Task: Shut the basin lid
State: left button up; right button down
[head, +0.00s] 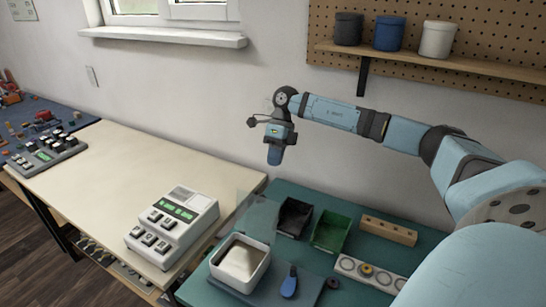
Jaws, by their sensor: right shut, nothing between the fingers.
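The basin (264,268) is a white, square, open-topped box on the teal mat, at the bottom centre of the head view. Its pale inside shows from above. A faint see-through pane (258,217), which looks like the lid, stands up at the basin's back edge, so the basin is open. My right gripper (275,157) is shut and empty. It points down, above and behind the basin and pane, apart from both. My left gripper is not in view.
A black bin (294,217) and a green bin (330,232) stand right of the pane. A blue-handled tool (289,284) lies beside the basin. A wooden block (389,230) and a white strip (369,273) lie further right. A keyed device (172,226) sits on the cream table (110,170).

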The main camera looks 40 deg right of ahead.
aim_at(258, 214)
jog(key=s+a+f, duration=0.2)
jog(key=a+f, duration=0.3)
jog(key=a, duration=0.1)
jog(key=shift+a+f+p, duration=0.2)
jog(key=shift+a+p, duration=0.05)
jog(key=shift+p, duration=0.1)
jog(key=shift+s+r, duration=0.1)
jog(key=shift+s, duration=0.05)
